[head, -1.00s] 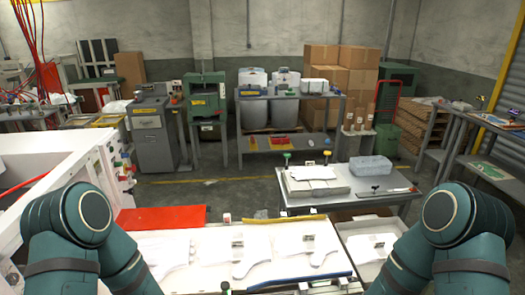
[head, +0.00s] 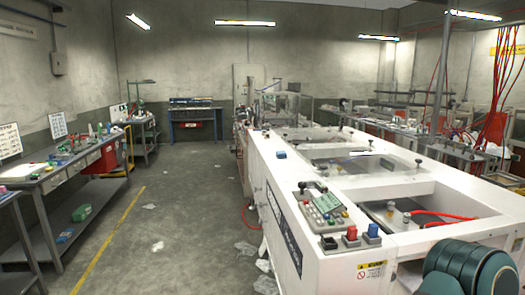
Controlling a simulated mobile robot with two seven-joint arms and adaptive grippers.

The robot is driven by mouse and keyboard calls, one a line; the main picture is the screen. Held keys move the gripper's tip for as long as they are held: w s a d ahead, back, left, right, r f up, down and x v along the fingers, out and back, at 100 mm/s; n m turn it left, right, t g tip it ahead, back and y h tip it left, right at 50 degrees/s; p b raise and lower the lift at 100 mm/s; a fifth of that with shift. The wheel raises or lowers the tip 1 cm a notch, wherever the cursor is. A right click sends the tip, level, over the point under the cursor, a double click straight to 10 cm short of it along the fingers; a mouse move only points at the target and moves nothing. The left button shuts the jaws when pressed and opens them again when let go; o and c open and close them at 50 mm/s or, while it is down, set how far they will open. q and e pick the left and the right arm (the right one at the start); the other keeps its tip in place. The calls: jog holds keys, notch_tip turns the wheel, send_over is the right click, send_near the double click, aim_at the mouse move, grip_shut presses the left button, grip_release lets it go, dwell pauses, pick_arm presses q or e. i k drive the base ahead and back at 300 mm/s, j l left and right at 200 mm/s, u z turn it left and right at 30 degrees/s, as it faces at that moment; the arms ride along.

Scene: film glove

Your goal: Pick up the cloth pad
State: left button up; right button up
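I cannot make out a cloth pad in the head view now. Small items on the left workbench (head: 75,165) are too small to tell apart. Neither of my grippers is in view. Only a teal part of my own arm shows at the bottom right corner.
A long white machine (head: 285,190) with a control panel (head: 326,210) and open bays fills the right side. The grey floor (head: 185,205) between it and the left workbench is mostly open, with scraps (head: 246,248) beside the machine. A blue bench (head: 196,112) stands at the far wall.

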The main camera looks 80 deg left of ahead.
aim_at(280, 154)
jog(key=u, duration=2.55)
